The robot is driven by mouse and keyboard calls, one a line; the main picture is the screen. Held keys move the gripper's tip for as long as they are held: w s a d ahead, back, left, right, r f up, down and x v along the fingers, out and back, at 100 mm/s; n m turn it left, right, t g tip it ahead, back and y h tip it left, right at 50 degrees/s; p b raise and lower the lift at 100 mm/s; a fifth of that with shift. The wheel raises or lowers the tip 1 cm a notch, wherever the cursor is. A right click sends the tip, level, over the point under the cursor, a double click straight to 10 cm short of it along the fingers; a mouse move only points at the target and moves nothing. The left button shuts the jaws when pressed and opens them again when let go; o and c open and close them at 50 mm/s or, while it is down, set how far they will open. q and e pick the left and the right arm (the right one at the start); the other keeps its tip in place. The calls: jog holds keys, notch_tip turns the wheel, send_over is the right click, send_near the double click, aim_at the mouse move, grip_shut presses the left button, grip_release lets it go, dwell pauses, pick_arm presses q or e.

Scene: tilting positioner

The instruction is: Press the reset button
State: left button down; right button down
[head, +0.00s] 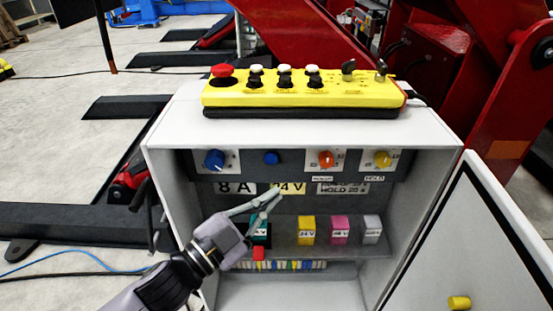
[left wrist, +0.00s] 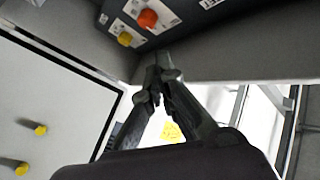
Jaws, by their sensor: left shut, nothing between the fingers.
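No label reading "reset" is legible, so I cannot tell for sure which control is the reset button. A round blue button (head: 271,158) sits on the dark panel inside the open grey cabinet (head: 300,130), between a blue knob (head: 214,159) and an orange knob (head: 326,159). A small red block (head: 258,253) shows below a teal module (head: 261,232). My left gripper (head: 275,194) is shut and empty, in front of the panel's label plates, below the blue button in the picture. Its fingertips also show in the left wrist view (left wrist: 162,70). My right gripper is out of view.
A yellow control box (head: 300,92) with a red mushroom button (head: 222,71) stands on the cabinet. A yellow knob (head: 382,159) is on the panel's right. Yellow (head: 307,230), pink (head: 340,229) and grey (head: 372,229) modules sit on the shelf. The open door (head: 480,240) stands at the right.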

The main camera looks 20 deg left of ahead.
aim_at(271, 159)
pick_arm(q)
jog(key=shift+w+a, duration=0.1)
jog(key=w+a, duration=0.2)
jog(key=w, duration=0.6)
jog(key=shift+w+a, duration=0.15)
jog(key=shift+a, duration=0.05)
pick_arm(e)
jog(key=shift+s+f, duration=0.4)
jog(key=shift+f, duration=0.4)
pick_arm(q)
jog(key=shift+w+p, duration=0.1)
jog(key=shift+p, duration=0.25)
dwell(0.5)
jog(key=shift+w+a, duration=0.1)
jog(key=shift+w, duration=0.2)
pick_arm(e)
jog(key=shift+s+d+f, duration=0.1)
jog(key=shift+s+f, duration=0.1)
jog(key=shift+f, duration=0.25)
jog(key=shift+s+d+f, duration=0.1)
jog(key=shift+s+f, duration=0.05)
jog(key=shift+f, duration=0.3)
